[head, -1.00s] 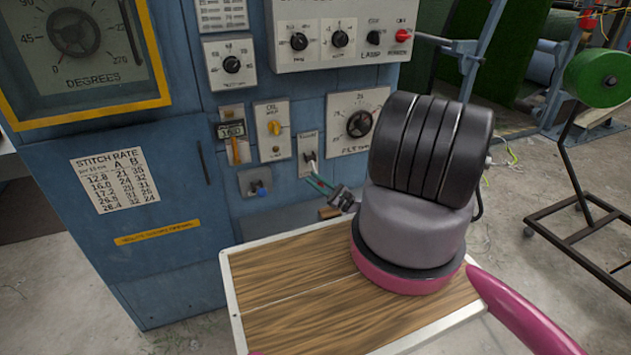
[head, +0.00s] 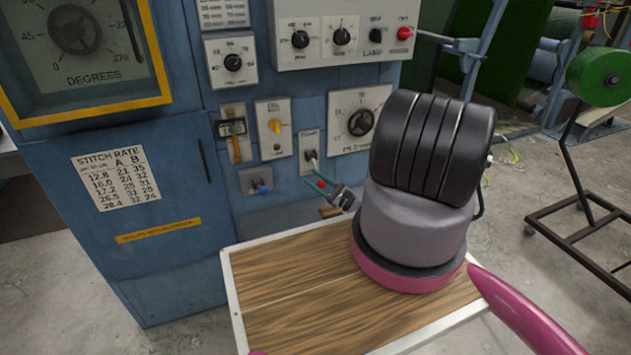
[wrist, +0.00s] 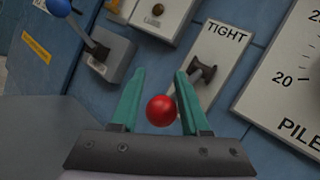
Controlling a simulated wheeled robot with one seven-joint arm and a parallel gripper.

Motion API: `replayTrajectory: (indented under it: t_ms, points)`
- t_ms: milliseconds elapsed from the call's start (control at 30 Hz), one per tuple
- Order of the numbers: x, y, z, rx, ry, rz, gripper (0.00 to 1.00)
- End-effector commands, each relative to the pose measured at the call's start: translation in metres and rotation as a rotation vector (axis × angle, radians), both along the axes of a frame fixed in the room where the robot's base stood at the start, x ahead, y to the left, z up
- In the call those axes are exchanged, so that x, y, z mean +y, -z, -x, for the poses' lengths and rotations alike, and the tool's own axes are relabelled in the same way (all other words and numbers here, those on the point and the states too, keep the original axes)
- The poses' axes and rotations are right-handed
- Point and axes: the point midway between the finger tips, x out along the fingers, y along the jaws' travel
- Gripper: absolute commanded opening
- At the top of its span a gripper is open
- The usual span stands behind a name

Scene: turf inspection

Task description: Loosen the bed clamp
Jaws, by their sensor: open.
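The clamp lever is on a pale plate marked TIGHT (wrist: 217,62), on the blue machine front. The plate also shows in the head view (head: 309,148). The lever's dark pivot (wrist: 203,72) is on the plate, and its arm slants down-left to a red ball knob (wrist: 161,111). The knob shows small in the head view (head: 320,184). My gripper (wrist: 160,82) is open, with one teal finger on each side of the knob. Gaps show beside the knob, wider on the left. In the head view my gripper (head: 322,186) is partly hidden behind my arm.
A blue-knobbed lever (wrist: 58,7) is close left of my gripper. A dial marked PILE (wrist: 295,85) is close on the right. A wood-topped board (head: 300,295) lies below my arm. A green roll on a stand (head: 600,78) is at far right.

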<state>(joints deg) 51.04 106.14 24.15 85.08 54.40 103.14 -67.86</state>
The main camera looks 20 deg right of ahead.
Motion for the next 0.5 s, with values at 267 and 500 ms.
replayTrajectory:
  t_ms: [267, 500]
  points:
    - [-0.015, 0.003, 0.006, -0.001, 0.018, 0.001, 0.71]
    - [-0.039, 0.02, 0.045, 0.001, 0.013, 0.0, 0.71]
